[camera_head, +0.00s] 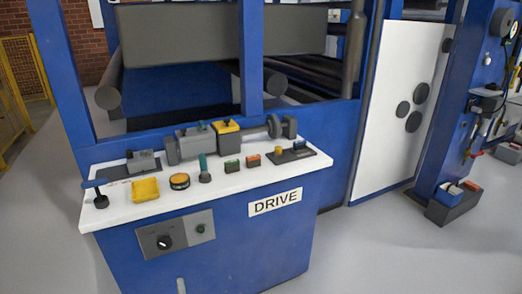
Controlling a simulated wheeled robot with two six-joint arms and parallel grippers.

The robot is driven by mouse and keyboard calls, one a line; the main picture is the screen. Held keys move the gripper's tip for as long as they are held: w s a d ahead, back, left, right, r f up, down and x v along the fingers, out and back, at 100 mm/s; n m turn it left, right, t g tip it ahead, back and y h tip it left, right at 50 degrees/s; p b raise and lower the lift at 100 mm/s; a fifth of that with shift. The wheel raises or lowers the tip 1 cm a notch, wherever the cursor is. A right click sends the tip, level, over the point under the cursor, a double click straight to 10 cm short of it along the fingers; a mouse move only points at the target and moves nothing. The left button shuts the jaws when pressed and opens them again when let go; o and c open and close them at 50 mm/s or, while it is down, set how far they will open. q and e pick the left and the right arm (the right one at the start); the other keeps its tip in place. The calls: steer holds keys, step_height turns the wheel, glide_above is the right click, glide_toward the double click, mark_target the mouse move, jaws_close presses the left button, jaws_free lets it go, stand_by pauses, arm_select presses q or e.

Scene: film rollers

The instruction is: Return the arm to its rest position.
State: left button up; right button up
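Neither of my grippers shows in the head view, and no part of either arm can be made out for sure. The blue machine console (215,245) stands in front of me with a white top (225,183) and a "DRIVE" label (275,202). Whether my grippers hold anything cannot be seen.
The top carries a yellow tray (145,190), a round orange-topped item (180,181), a green-handled tool (204,168), a yellow-topped block (228,132) and small boxes. A control panel (176,235) is on its front. A dark bin (452,205) stands right. Grey floor (400,255) is clear.

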arm_select(q)
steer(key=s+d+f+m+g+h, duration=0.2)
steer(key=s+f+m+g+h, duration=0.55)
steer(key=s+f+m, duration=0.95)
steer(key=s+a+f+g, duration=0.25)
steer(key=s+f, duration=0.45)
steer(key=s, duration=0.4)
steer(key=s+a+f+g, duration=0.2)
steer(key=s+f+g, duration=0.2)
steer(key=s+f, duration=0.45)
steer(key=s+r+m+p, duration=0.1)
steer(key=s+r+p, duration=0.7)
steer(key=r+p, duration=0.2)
steer(key=p, duration=0.2)
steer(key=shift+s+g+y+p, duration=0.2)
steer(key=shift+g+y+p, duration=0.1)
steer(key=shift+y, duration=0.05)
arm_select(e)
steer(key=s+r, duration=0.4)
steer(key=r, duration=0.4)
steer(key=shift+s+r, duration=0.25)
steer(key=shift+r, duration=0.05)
